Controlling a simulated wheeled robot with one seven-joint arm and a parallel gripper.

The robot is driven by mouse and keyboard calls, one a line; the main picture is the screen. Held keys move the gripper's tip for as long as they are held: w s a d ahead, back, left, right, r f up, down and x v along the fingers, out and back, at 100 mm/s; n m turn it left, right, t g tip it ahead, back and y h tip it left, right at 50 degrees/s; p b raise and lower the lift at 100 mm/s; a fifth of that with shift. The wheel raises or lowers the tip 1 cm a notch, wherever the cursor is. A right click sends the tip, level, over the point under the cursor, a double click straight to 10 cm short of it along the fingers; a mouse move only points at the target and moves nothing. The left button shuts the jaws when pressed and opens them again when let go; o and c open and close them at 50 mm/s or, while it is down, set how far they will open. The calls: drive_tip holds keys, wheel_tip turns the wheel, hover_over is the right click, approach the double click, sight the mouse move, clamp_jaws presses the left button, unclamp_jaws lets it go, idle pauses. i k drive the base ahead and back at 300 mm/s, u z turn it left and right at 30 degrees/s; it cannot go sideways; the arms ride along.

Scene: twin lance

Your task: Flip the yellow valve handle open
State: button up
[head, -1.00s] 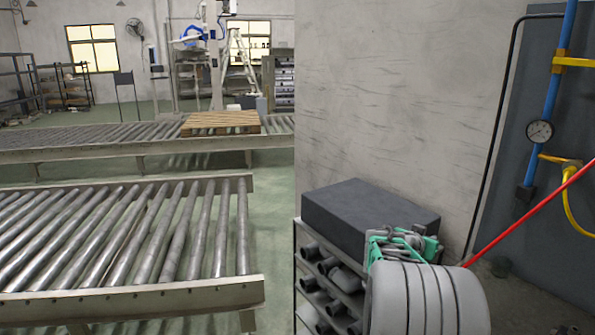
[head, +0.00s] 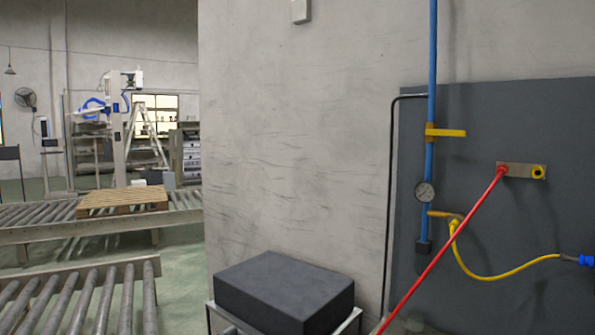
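The yellow valve handle (head: 448,132) is on the vertical blue pipe (head: 432,60) at the right of the head view. It sticks out sideways to the right, across the pipe. A yellow hose (head: 490,276) starts from a brass-coloured fitting under the gauge and runs right to a blue connector (head: 585,260). My gripper is out of the picture, so its state does not show.
A dark grey panel (head: 520,120) backs the pipe. A red bar or hose (head: 440,252) slants from a plate on the panel down to the bottom edge. A dark block (head: 285,290) rests on a rack by the wall. Roller conveyors (head: 85,300) lie left.

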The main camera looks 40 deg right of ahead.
sight(444, 133)
drive_tip(key=z, duration=2.05)
drive_tip(key=k, duration=1.35)
drive_tip(key=u, duration=0.55)
drive_tip(key=i, duration=0.65)
drive_tip(key=u, duration=0.75)
drive_tip(key=i, duration=1)
drive_tip(key=z, duration=0.85)
drive_tip(key=i, duration=0.6)
drive_tip(key=z, duration=0.5)
